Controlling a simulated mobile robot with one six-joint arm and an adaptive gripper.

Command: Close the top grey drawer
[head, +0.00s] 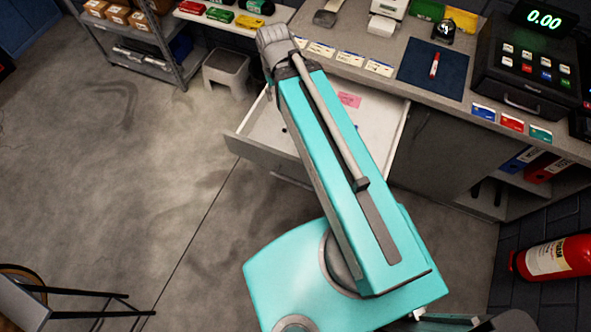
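The top grey drawer (262,157) is pulled out from the counter in the head view. Its pale inside shows, with a pink slip (349,100) lying in it. Its grey front faces the lower left and has a handle (290,180) low on it. My turquoise arm crosses over the drawer and hides its middle and part of its front. The arm reaches up to a grey wrist joint above the drawer's far left corner. My gripper does not show; it is hidden or out of the frame.
The counter (455,65) carries a cash register (530,65), a dark blue mat (432,68) with a red marker, and several cards. A grey step stool (227,70) and metal shelving (150,45) stand at upper left. A fire extinguisher (555,258) is at right. Floor left of the drawer is clear.

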